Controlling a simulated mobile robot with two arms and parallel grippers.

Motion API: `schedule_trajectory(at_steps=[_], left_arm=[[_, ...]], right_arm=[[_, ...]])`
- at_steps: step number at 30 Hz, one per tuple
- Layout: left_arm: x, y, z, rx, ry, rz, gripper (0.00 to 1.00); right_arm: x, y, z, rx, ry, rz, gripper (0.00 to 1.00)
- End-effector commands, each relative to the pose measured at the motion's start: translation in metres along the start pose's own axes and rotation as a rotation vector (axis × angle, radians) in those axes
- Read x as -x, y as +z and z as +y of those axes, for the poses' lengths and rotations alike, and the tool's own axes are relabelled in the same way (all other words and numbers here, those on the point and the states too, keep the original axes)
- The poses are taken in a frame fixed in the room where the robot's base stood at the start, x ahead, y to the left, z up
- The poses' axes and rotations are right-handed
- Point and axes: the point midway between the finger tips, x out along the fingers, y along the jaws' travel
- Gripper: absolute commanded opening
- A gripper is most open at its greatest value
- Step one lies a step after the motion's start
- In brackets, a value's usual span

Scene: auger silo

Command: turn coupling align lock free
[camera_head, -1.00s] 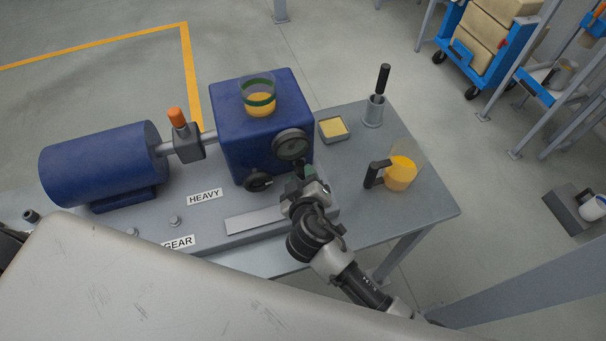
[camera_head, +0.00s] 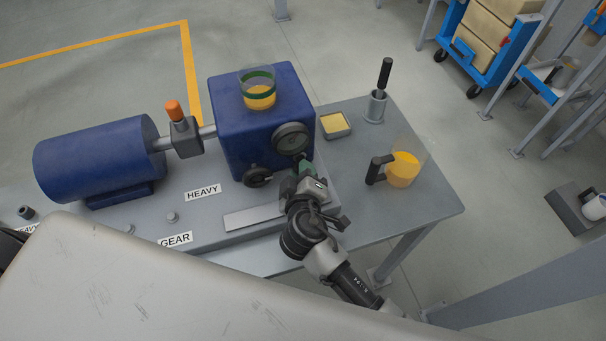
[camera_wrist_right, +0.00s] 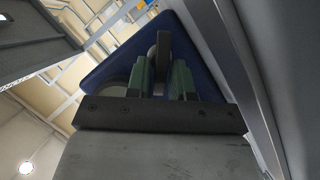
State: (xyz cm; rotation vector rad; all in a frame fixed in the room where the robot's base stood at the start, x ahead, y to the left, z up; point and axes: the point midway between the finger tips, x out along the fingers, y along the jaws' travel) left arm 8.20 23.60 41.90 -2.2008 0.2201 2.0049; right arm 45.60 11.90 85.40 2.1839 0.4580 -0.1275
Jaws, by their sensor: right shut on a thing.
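The coupling (camera_head: 186,140), a grey block with an orange-topped lever (camera_head: 174,111), sits on the shaft between the blue motor cylinder (camera_head: 95,160) and the blue gearbox (camera_head: 230,130). The lever stands nearly upright. My right gripper (camera_head: 304,168) is at the gearbox's front, just below the round gauge (camera_head: 291,139) and right of a black knob (camera_head: 258,176). In the right wrist view its green fingers (camera_wrist_right: 164,80) are shut on a dark rounded part (camera_wrist_right: 163,50) in front of the blue gearbox. The head view hides that part behind the gripper. My left gripper is not in view.
A glass with orange liquid (camera_head: 260,90) tops the gearbox. HEAVY and GEAR labels lie in front.

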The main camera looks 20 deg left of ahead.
Motion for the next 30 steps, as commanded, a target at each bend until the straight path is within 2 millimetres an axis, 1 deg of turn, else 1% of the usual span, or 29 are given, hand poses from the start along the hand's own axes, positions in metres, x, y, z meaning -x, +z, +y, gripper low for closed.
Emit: schedule_trajectory(at_steps=[1,8,9,12,20,23,26,30], left_arm=[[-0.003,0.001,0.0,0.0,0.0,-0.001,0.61],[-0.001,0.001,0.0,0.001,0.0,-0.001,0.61],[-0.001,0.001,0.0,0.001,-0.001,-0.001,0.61],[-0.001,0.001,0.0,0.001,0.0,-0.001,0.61],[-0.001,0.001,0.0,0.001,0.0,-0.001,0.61],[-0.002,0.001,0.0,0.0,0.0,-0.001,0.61],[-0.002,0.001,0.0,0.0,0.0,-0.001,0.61],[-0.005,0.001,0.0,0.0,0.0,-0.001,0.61]], right_arm=[[0.0,0.001,-0.002,0.013,0.004,-0.001,0.0],[0.0,0.0,-0.001,0.019,0.005,-0.002,0.0],[0.0,0.0,-0.001,0.019,0.005,-0.002,0.24],[0.0,0.0,-0.001,0.018,0.005,-0.002,0.38],[0.001,0.0,-0.001,0.018,0.005,-0.001,0.38],[0.006,0.001,-0.001,0.017,0.005,-0.001,0.38],[0.02,0.0,-0.002,0.015,0.004,0.0,0.38],[0.049,0.001,-0.002,0.015,0.003,-0.001,0.38]])
